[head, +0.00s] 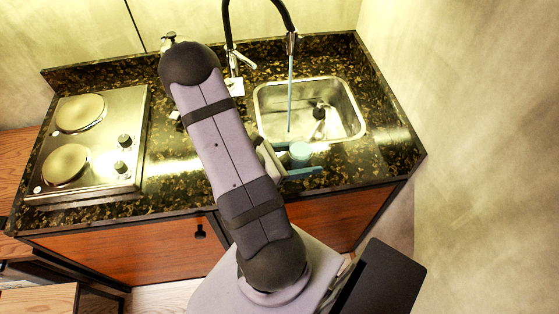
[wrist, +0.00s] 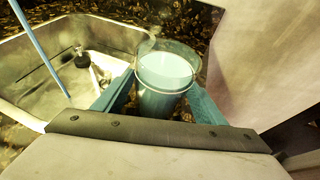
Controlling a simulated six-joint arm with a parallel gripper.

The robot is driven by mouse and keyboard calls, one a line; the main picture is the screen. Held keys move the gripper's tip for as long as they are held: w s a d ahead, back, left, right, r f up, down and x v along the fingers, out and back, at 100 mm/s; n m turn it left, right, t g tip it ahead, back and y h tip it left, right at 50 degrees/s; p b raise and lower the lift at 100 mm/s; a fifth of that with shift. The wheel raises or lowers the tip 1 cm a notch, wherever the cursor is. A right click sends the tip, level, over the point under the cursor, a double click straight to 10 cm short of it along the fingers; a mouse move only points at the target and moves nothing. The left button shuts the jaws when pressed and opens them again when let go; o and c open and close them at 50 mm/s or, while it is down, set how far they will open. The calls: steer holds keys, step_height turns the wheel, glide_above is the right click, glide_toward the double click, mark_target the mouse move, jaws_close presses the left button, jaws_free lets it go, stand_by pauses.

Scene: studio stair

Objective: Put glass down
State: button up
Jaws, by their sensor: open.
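A clear glass (wrist: 161,100) holds pale blue liquid and stands upright between my fingers in the wrist view. In the head view the glass (head: 300,153) is at the front edge of the sink, over the dark speckled counter (head: 365,162). My gripper (wrist: 162,92) is open, with one teal finger on each side of the glass. In the head view my gripper (head: 301,158) is partly covered by my arm. The base of the glass is hidden, so I cannot tell for certain whether it touches the counter.
The steel sink (head: 345,97) lies just behind the glass. A black faucet (head: 289,20) pours a thin blue stream (head: 291,95) into it. A two-plate hob (head: 100,140) is at left. A pale wall (head: 480,120) rises at right.

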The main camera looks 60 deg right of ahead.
steer(key=b+v, duration=0.2)
steer(key=v, duration=0.7)
steer(key=shift+w+a+r, duration=0.15)
steer(key=shift+a, duration=0.2)
steer(key=a+m+y, duration=0.2)
steer(key=a, duration=0.1)
steer(key=s+a+m+y, duration=0.1)
steer(key=a+m, duration=0.1)
steer(key=a, duration=0.1)
steer(key=shift+s+a+f+y, duration=0.15)
steer(key=shift+f+y, duration=0.1)
steer(key=shift+y, duration=0.15)
steer(key=w+a+m+t+y, duration=0.3)
steer(key=a+m+y, duration=0.1)
steer(key=a, duration=0.4)
steer(key=w+a+r+m+t+y, duration=0.1)
steer(key=w+a+m+t+y, duration=0.2)
steer(key=a, duration=0.6)
steer(key=shift+w+a+r+m+t+y, duration=0.15)
steer(key=shift+a+r+m+t+y, duration=0.1)
steer(key=shift+a+m+t+y, duration=0.35)
steer(key=shift+d, duration=0.25)
steer(key=shift+c, duration=0.6)
